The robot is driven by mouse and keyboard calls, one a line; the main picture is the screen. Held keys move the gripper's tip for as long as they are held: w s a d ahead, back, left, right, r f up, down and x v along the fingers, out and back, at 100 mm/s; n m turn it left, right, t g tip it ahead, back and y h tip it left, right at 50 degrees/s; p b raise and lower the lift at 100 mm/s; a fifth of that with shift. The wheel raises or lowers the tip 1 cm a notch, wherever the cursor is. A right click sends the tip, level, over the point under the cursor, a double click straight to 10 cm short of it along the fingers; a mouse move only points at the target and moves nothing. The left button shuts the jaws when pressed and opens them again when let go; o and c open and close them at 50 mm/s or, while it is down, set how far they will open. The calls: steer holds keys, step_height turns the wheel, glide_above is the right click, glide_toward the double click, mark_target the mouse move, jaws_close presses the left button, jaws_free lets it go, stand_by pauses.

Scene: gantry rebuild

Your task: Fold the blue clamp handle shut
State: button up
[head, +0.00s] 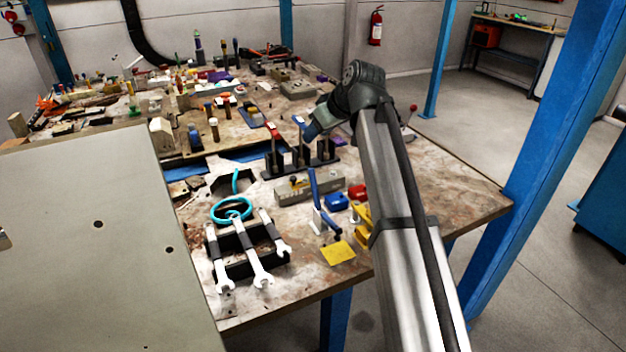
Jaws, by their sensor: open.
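A row of toggle clamps stands on a dark base (318,162) near the middle of the workbench. One has a blue handle (300,122), standing upright in the row; beside it on the left is a clamp with a red handle (272,131). My gripper (314,130) is open, reaching in from the right just beside the blue handle. I cannot tell whether it touches the handle. The gripper and wrist hide part of the clamps' right side.
Clutter fills the bench's back. The bench's right corner (465,195) is clear.

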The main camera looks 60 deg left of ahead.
mark_target(314, 176)
steer(key=w+d+f+m+h, duration=0.1)
steer(key=d+f+h, duration=0.2)
steer(key=d, duration=0.1)
steer(key=shift+m, duration=0.3)
steer(key=x, duration=1.3)
steer(key=shift+w+a+f, duration=0.1)
steer(key=shift+w+f, duration=0.05)
steer(key=shift+f, duration=0.05)
steer(key=shift+c, duration=0.4)
jaws_close()
